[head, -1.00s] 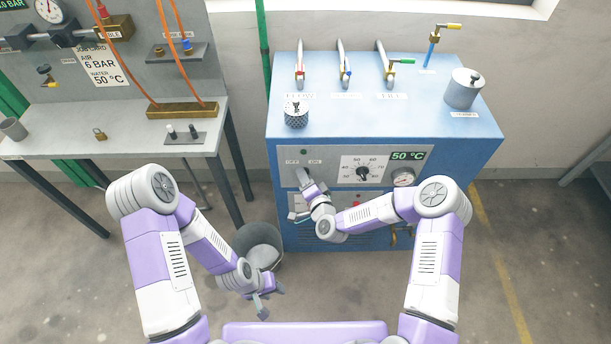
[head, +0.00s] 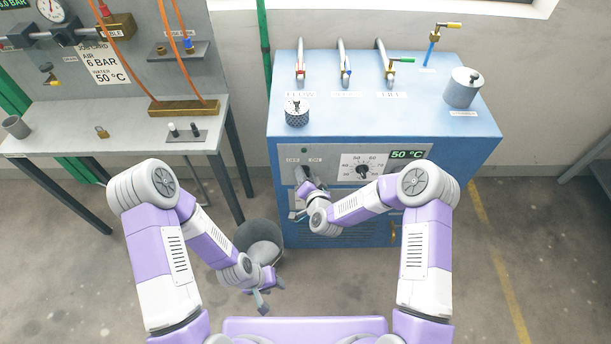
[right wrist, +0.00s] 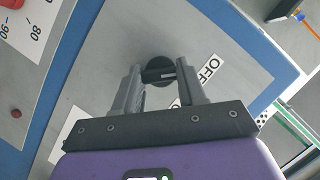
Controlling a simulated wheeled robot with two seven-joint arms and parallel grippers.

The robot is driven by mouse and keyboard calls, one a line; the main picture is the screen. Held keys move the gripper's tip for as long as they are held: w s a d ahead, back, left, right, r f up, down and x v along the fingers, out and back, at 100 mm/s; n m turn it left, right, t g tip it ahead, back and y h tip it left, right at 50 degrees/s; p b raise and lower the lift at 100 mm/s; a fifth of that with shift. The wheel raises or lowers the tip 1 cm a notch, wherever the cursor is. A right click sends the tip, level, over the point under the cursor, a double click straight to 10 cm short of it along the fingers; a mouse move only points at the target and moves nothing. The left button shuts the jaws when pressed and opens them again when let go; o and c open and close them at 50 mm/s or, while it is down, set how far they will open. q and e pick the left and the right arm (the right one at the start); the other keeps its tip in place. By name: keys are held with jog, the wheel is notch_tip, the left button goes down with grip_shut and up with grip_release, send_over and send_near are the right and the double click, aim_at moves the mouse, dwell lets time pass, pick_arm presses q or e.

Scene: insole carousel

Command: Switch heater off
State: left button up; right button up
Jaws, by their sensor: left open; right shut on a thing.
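The heater is the blue cabinet (head: 470,140) with a grey front panel and a green-digit display (head: 407,155) reading 50 °C. My right gripper (head: 301,178) is at the left part of this panel, below the OFF and ON labels. In the right wrist view its fingers (right wrist: 153,75) are closed on a round black switch knob (right wrist: 158,66). A small pale mark shows on the knob; which label it points to is unclear. The OFF label (right wrist: 207,70) is right of the knob, partly behind a finger. My left gripper (head: 264,294) is open and empty, low near the bucket.
A dial with a black knob (head: 363,171) sits right of my right gripper. A grey bucket (head: 257,236) stands on the floor left of the cabinet. A workbench (head: 60,141) is at the left.

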jog(key=o, duration=1.1)
jog(key=shift+c, duration=0.2)
jog(key=v, duration=0.7)
jog(key=shift+s+p, duration=0.25)
jog(key=shift+p, duration=0.2)
jog(key=shift+d, duration=0.15)
jog(key=s+d+f+n+g, duration=0.1)
jog(key=s+f+g, duration=0.3)
jog(key=s, duration=0.4)
jog(key=s+d+f+n+g, duration=0.1)
jog(key=s+d+f+g, duration=0.2)
jog(key=s+f+g, duration=0.2)
jog(key=s+d+f+n+g, duration=0.1)
jog(key=s+d+f+g, duration=0.2)
jog(key=s, duration=0.8)
jog(key=shift+f+g, duration=0.9)
